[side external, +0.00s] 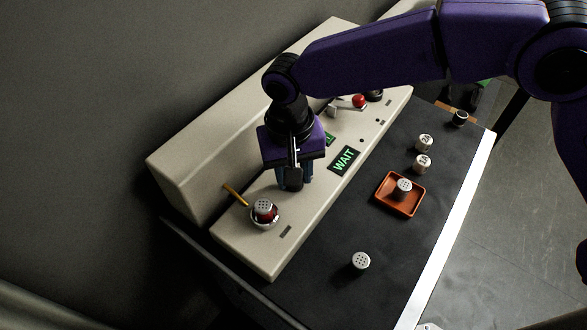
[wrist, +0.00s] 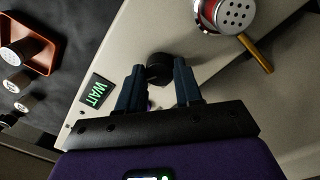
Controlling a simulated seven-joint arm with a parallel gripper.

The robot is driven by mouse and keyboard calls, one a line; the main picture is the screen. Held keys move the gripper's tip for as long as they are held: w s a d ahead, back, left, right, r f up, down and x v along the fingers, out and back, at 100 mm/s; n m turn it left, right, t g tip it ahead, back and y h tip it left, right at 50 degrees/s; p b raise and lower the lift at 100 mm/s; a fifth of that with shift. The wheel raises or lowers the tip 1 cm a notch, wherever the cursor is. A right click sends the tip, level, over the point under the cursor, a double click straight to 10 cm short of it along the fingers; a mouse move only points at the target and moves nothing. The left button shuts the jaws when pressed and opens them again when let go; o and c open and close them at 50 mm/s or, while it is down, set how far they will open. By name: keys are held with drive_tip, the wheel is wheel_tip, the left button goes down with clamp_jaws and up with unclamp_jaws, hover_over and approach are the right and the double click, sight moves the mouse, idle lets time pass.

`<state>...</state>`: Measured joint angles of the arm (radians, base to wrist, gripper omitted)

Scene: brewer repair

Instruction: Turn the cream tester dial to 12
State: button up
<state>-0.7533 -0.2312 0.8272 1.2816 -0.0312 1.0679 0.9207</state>
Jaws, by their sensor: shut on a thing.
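The cream tester (side external: 253,245) is a long sloped console on the dark bench. Its dial (wrist: 159,66) shows as a round black knob between my fingertips in the wrist view. My gripper (side external: 294,186) points down at the console's top face and is shut on the dial, one blue finger on each side. In the side view the hand mostly hides the dial. No pointer or number on the dial is readable. A display (side external: 344,160) on the console reads WAIT in green; it also shows in the wrist view (wrist: 97,92).
A perforated-top canister (side external: 265,209) sits in a round holder near a yellow lever (side external: 235,195). A red-knobbed lever (side external: 358,101) is farther back. An orange tray (side external: 413,207) holds another canister (side external: 403,188).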

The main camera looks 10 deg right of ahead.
idle(0.3)
drive_tip(key=o, duration=1)
drive_tip(key=shift+o, duration=0.2)
drive_tip(key=shift+r, duration=0.1)
wheel_tip(320, 180, up, 17)
drive_tip(key=shift+a+r, duration=0.15)
drive_tip(key=shift+a, duration=0.2)
